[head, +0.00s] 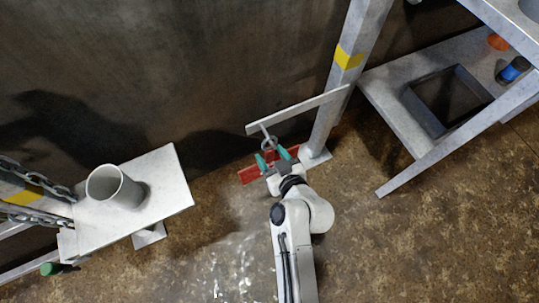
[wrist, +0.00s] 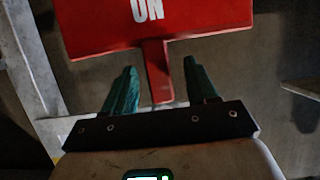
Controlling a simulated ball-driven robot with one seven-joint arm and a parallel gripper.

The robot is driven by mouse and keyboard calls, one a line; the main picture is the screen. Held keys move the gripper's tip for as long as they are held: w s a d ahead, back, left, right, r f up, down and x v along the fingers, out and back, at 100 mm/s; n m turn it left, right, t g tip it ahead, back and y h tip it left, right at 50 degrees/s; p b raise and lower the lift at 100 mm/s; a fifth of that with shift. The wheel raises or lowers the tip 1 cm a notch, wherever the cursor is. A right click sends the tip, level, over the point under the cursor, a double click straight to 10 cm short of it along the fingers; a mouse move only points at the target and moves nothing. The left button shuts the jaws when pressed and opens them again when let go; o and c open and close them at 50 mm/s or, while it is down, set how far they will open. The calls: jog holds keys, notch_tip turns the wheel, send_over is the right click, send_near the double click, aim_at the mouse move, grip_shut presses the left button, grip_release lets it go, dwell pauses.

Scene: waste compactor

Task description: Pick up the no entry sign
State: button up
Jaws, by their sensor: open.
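The no entry sign is a red board (head: 248,175) hanging by the metal post, partly hidden behind my gripper in the head view. In the wrist view the red sign (wrist: 185,25) fills the top, with white letters that read as "ON" in the picture. A narrow red tab (wrist: 158,75) extends from its edge toward my palm. My gripper (head: 273,157) is open, with teal fingers. In the wrist view my gripper (wrist: 159,68) has one finger on each side of the tab, with visible gaps, not closed on it.
A grey bar (head: 300,108) juts from the upright post (head: 345,85) just above my gripper, with a ring (head: 268,143) near its end. A white platform (head: 165,190) with a grey cup (head: 112,187) stands left. A metal shelf (head: 400,90) holds a blue can (head: 513,70) at right.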

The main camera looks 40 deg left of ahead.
jog(key=shift+x, duration=0.9)
grip_shut()
